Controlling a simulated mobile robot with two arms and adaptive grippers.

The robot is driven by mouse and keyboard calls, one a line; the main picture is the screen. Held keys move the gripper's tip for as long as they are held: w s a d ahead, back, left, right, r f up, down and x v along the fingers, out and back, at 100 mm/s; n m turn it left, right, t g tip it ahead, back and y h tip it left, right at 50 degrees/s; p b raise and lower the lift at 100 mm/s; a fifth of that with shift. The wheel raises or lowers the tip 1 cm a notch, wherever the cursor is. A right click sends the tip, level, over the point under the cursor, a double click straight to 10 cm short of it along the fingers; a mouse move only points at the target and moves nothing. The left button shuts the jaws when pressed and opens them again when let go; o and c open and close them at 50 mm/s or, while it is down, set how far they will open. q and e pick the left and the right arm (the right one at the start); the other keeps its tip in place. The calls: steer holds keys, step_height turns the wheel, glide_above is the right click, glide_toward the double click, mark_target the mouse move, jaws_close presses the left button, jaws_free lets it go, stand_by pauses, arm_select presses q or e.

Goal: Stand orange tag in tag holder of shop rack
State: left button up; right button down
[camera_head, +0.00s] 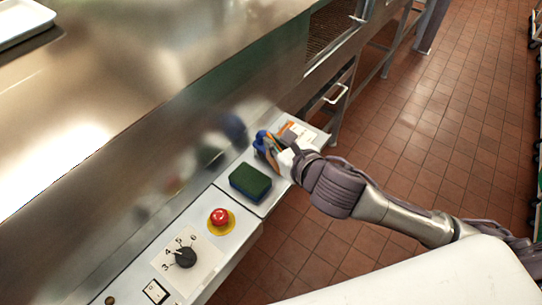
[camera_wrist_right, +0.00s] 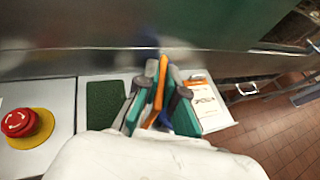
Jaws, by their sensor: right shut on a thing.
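My right gripper (camera_head: 268,148) is over the narrow control ledge, just beyond a green sponge-like block. In the wrist view its two fingers (camera_wrist_right: 158,98), with teal pads, are closed on a thin orange tag (camera_wrist_right: 158,84) standing on edge between them. In the head view the tag is mostly hidden by the gripper. A blue thing (camera_wrist_right: 165,117) shows close behind the fingers; I cannot tell what it is. No tag holder can be made out. A rack with green edging (camera_head: 536,120) is cut off at the far right. My left gripper is not in view.
The ledge bears a dark green block (camera_head: 250,182), a red button (camera_head: 219,216) on yellow, a numbered dial (camera_head: 186,257) and an orange-and-white printed card or packet (camera_wrist_right: 205,99). A steel wall (camera_head: 150,130) rises alongside. The tiled floor (camera_head: 440,120) at right is open.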

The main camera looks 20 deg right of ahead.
mark_target(271, 156)
steer(key=shift+w+a+f+b, duration=0.15)
steer(key=shift+a+f+b, duration=0.05)
steer(key=shift+f, duration=0.95)
steer(key=shift+w+a+f+b, duration=0.1)
steer(key=shift+a+f+b, duration=0.1)
steer(key=shift+f, duration=0.95)
steer(key=shift+f, duration=0.15)
steer(key=c, duration=1.3)
jaws_free()
